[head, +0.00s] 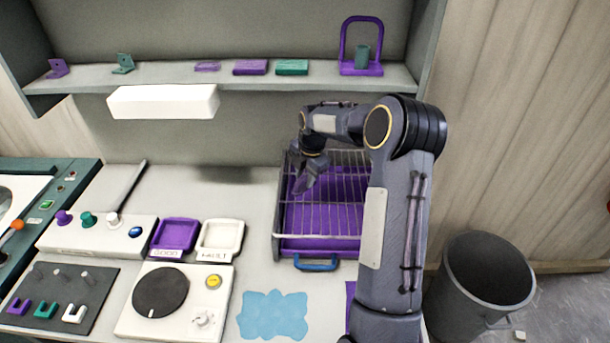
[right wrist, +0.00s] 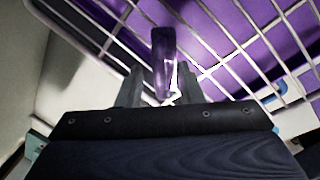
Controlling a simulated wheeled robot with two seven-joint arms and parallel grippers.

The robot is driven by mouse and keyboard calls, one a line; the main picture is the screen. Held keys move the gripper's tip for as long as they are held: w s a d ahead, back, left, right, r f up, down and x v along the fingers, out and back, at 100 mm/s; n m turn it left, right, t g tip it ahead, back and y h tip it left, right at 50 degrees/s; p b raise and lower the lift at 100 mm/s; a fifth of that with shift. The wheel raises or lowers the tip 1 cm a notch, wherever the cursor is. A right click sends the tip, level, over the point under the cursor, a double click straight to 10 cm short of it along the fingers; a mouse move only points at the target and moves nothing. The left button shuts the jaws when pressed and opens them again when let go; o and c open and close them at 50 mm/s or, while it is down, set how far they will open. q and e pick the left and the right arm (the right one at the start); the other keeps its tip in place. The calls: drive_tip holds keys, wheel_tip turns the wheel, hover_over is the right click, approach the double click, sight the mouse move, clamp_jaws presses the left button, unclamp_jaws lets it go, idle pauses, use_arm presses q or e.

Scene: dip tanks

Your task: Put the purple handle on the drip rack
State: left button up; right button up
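The drip rack (head: 283,215) is a wire grid over a purple tray, with a blue handle at its front. My right gripper (head: 306,178) points down over the rack's left part. In the right wrist view the purple handle (right wrist: 163,60) is a short dark bar between the fingertips of my right gripper (right wrist: 161,80), against the rack wires (right wrist: 215,70). Narrow gaps show between the bar and both fingers, so the gripper looks open around it. Whether the bar rests on the wires is hard to tell. My left gripper is out of view.
Purple and white trays (head: 220,240) and a turntable unit (head: 160,291) stand left of the rack. A shelf (head: 220,78) with small parts runs above, with a white box (head: 163,101) under it. A grey bin (head: 487,280) stands at right.

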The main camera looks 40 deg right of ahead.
drive_tip(key=shift+r, duration=0.1)
wheel_tip(320, 180, up, 12)
drive_tip(key=s, duration=0.2)
drive_tip(key=s+a+r+m+t+y, duration=0.15)
drive_tip(key=s+a+r+m, duration=0.35)
drive_tip(key=s+a+m, duration=0.5)
drive_tip(key=s+a+f+m+t+y, duration=0.1)
drive_tip(key=s+a+f+m, duration=0.2)
drive_tip(key=s+a+m, duration=0.2)
drive_tip(key=s+a+f+m+t+y, duration=0.1)
drive_tip(key=s+a+f+m, duration=0.2)
drive_tip(key=s+a, duration=0.6)
drive_tip(key=s+m, duration=0.2)
drive_tip(key=s, duration=0.2)
drive_tip(key=shift+f+m, duration=0.15)
drive_tip(key=shift+m, duration=0.25)
drive_tip(key=shift+s, duration=0.1)
